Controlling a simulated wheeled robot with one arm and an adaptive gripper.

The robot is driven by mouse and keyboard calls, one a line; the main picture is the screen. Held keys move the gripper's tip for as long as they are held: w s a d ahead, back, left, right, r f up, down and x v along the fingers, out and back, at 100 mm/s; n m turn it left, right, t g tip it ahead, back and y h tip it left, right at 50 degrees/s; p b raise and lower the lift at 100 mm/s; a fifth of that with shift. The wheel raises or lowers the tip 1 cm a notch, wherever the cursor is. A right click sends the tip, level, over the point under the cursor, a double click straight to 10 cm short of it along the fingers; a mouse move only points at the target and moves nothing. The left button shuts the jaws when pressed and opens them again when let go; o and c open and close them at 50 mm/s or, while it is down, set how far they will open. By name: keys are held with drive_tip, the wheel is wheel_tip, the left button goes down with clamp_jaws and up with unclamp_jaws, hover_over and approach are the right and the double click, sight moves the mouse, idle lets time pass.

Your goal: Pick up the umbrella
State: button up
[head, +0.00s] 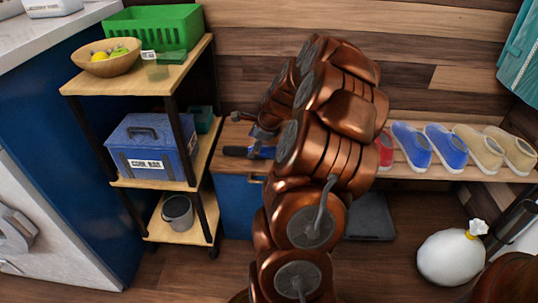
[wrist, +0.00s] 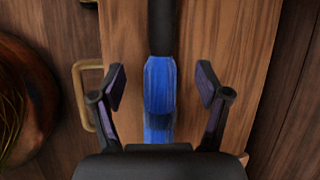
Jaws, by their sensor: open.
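The umbrella (wrist: 160,85) is blue with a black end and lies on a wooden top (wrist: 225,45). In the wrist view it runs up the middle of the picture, between the two fingers of my gripper (wrist: 162,78). The fingers are open, one on each side, with a gap to the blue part on both sides. The umbrella's lower end is hidden by my gripper's body. In the head view a bit of the umbrella (head: 236,151) shows beside my gripper (head: 252,128); my arm hides the rest.
The wooden top belongs to a blue cabinet (head: 240,205) with a brass handle (wrist: 84,95). A shelf rack (head: 185,182) with a blue box (head: 150,140) stands to the left. A shoe bench (head: 450,172) is at the right.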

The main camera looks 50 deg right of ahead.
sight(250, 148)
drive_tip(key=b+x, duration=0.1)
drive_tip(key=x, duration=0.3)
drive_tip(key=shift+f, duration=0.1)
clamp_jaws()
idle(0.5)
